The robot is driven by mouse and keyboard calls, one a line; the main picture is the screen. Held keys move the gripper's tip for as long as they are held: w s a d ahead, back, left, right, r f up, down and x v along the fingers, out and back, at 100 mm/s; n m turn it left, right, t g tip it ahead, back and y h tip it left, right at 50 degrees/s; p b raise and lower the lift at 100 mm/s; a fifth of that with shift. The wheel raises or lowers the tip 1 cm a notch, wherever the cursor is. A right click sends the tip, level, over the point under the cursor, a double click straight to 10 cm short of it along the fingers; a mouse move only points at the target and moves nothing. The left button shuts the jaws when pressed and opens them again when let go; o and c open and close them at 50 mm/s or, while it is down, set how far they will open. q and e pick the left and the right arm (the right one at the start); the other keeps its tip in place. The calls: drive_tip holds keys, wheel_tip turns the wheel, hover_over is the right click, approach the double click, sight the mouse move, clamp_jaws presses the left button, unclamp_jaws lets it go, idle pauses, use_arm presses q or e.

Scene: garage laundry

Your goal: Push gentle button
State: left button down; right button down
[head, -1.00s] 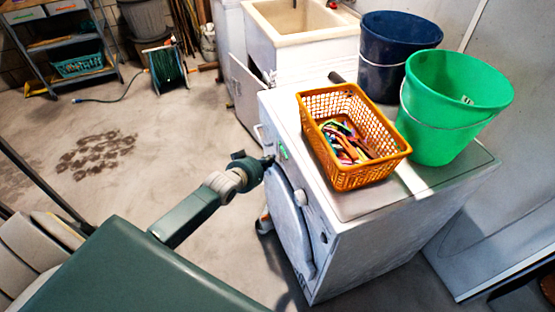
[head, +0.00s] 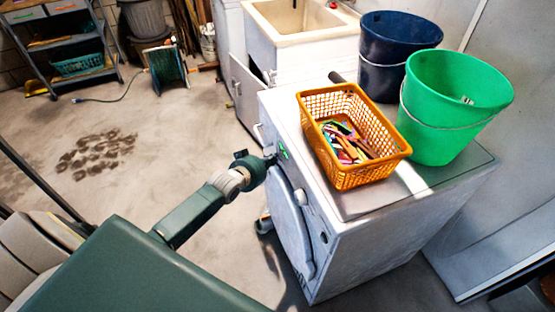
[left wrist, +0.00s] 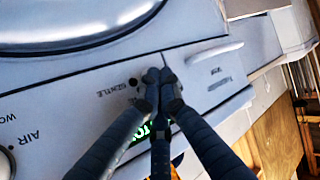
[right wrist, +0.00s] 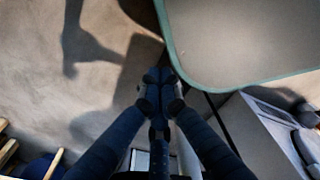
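The white washing machine (head: 350,255) stands in the middle right, its front panel facing left. In the left wrist view, the panel (left wrist: 75,92) carries the word GENTLE, with a small dark button (left wrist: 133,82) beside it. My left gripper (left wrist: 160,76) is shut and empty, its tips at the panel just right of that button. I cannot tell whether the tips touch the panel; they hide part of it. In the head view the left gripper (head: 270,160) is beside the panel. My right gripper (right wrist: 160,78) is shut and empty over the floor.
An orange basket (head: 341,178) of coloured clothespins, a green bucket (head: 450,120) and a dark blue bucket (head: 385,75) stand on the machine. A utility sink (head: 300,20) is behind it. The floor (head: 160,120) on the left is mostly clear.

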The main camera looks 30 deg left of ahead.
use_arm(q)
drive_tip(key=shift+s, duration=0.1)
drive_tip(key=shift+s+a+p, duration=0.35)
drive_tip(key=shift+s+a, duration=0.1)
drive_tip(key=shift+s, duration=0.05)
drive_tip(key=s+a+p, duration=0.1)
drive_tip(key=s+a, duration=0.3)
drive_tip(key=shift+s+p, duration=0.3)
drive_tip(key=shift+p, duration=0.1)
idle(0.6)
